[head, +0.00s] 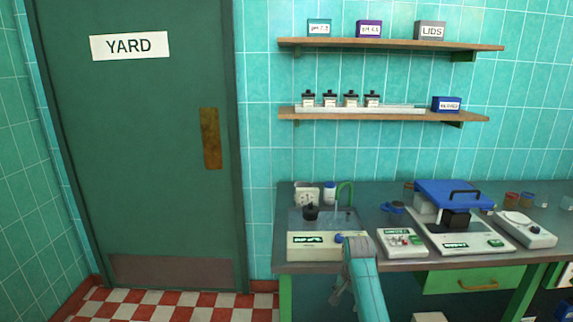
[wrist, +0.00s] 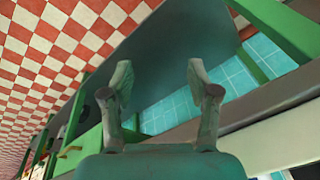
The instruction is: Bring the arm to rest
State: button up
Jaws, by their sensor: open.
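My gripper (wrist: 160,82) shows in the wrist view with its two fingers spread apart. It is open, and nothing is between the fingers. In the head view, my teal arm (head: 367,287) reaches up from the bottom edge to the front edge of the grey bench (head: 325,268). The wrist view appears tilted, with a broad dark surface beyond the fingers. I cannot tell the exact gap between my gripper and the bench.
Bench devices include a beige unit with a green tube (head: 327,253), a small button box (head: 402,243) and a blue-lidded machine (head: 455,195). Shelves (head: 390,44) hang above. A green YARD door (head: 140,180) is left. Checkered floor (head: 165,303) before it is clear.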

jog(key=s+f+n+t, duration=0.1)
jog(key=s+f+t, duration=0.1)
jog(key=s+f, duration=0.65)
jog(key=s+f+n+t, duration=0.1)
jog(key=s+f, duration=0.4)
jog(key=f, duration=0.6)
jog(key=s+f+n+t, duration=0.3)
jog(key=s+t, duration=0.1)
jog(key=s, duration=2.3)
jog(key=s+r+n+t, duration=0.2)
jog(key=s+r+t, duration=0.3)
jog(key=s+r, duration=1.9)
notch_tip(320, 180, up, 3)
jog(key=shift+s+r+n+t, duration=0.2)
jog(key=shift+n+t, duration=0.1)
jog(key=shift+n, duration=0.1)
